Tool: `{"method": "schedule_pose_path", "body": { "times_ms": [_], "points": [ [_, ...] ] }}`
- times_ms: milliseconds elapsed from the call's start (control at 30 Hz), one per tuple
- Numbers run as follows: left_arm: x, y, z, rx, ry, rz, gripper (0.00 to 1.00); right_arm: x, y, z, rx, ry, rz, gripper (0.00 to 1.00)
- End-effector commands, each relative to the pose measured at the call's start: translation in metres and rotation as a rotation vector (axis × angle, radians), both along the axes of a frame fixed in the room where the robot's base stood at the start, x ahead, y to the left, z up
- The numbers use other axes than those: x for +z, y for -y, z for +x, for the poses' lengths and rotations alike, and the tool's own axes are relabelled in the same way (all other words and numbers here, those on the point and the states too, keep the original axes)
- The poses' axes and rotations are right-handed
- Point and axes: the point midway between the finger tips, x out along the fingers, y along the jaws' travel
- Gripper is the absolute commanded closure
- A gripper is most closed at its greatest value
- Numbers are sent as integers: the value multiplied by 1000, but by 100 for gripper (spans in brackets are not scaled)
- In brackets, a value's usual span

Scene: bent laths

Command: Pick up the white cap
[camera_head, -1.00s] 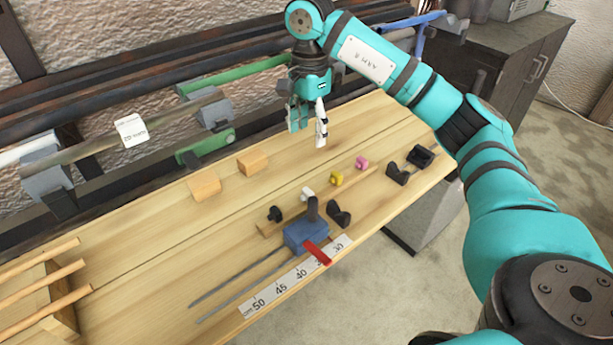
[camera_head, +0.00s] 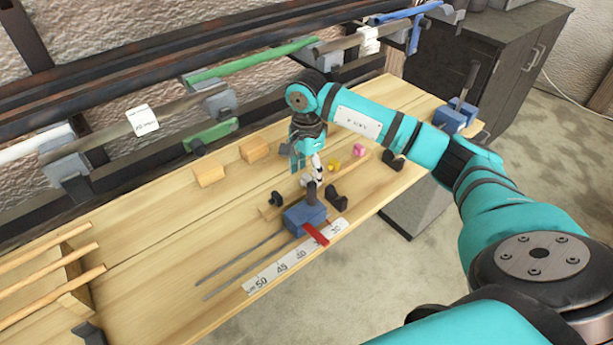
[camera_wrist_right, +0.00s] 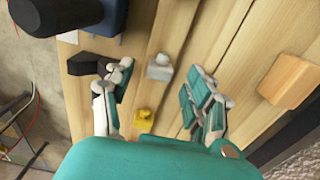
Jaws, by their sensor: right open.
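The white cap (camera_wrist_right: 160,67) is a small pale piece on the wooden bench, seen between and just beyond the fingertips in the right wrist view. In the head view it (camera_head: 305,181) shows only partly, beside my fingers. My right gripper (camera_wrist_right: 160,82) is open and empty, with one finger on each side of the cap's line. In the head view my right gripper (camera_head: 308,168) hangs pointing down, low over the bench at the cap. Whether the fingers touch it cannot be told. My left gripper is not in view.
A yellow cap (camera_wrist_right: 144,119) and a pink cap (camera_head: 359,150) sit close by. A blue clamp (camera_head: 304,217) with a red lever and black clips (camera_head: 337,195) stand near the front edge.

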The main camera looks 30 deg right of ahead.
Motion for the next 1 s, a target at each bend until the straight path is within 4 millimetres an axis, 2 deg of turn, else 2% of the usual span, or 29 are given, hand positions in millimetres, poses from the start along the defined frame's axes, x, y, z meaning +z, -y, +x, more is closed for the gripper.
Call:
{"method": "schedule_pose_path", "body": {
  "times_ms": [33,200,433,733,1000],
  "points": [
    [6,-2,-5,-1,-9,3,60,-5,-1,-2,0,-4,2,44],
    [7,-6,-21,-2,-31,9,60,-21,-1,0,1,0,1,44],
    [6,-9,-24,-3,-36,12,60,-23,-1,0,0,1,1,44],
    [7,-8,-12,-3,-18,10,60,-23,-1,0,0,1,0,83],
    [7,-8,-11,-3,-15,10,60,-23,0,0,0,1,0,86]
  ]
}}
